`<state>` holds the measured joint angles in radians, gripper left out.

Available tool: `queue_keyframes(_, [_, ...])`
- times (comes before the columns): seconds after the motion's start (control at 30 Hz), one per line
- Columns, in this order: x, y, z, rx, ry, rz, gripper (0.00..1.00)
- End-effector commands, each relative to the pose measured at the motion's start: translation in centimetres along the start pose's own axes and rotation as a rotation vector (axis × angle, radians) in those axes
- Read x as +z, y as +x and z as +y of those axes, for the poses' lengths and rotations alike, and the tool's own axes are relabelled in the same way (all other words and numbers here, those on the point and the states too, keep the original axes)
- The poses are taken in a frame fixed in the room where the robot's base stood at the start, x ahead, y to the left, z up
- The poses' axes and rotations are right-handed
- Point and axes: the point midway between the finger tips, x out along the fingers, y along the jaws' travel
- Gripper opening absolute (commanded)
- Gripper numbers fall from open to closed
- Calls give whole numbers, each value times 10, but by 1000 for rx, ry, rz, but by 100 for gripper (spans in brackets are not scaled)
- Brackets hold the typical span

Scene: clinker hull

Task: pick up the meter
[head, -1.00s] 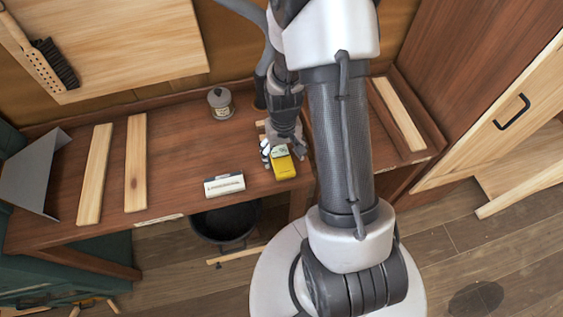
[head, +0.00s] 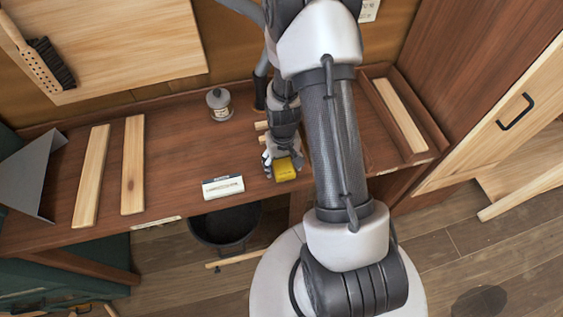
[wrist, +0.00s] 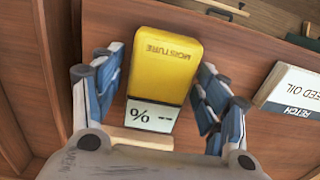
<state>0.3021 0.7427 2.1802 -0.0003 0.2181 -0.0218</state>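The meter (wrist: 165,60) is a yellow block marked MOISTURE with a pale display showing a percent sign. In the head view the meter (head: 286,171) lies on the brown bench near its front edge, its display hidden by my gripper. My gripper (head: 281,160) is down at it. In the wrist view my gripper (wrist: 163,66) has one blue-grey finger on each side of the meter. Narrow gaps show between the fingers and the meter's sides, so it looks open around the meter. The tips are close to its edges.
A white labelled box (head: 222,187) lies left of the meter, and it shows at the right of the wrist view (wrist: 297,92). A grey canister (head: 219,104) stands behind. Two pale boards (head: 133,165) lie on the left. A black bucket (head: 226,224) is below the bench edge.

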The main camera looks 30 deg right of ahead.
Motion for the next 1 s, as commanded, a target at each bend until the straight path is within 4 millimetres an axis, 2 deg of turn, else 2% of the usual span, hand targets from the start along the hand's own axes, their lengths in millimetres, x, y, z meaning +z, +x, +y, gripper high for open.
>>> queue_keyframes(0.07, [0, 0, 0, 0, 0, 0, 59])
queue_keyframes(0.6, [0, 0, 0, 0, 0, 0, 23])
queue_keyframes(0.87, [0, -2, 0, 0, 0, 0, 23])
queue_keyframes(1.0, [0, -10, 0, 0, 0, 1, 23])
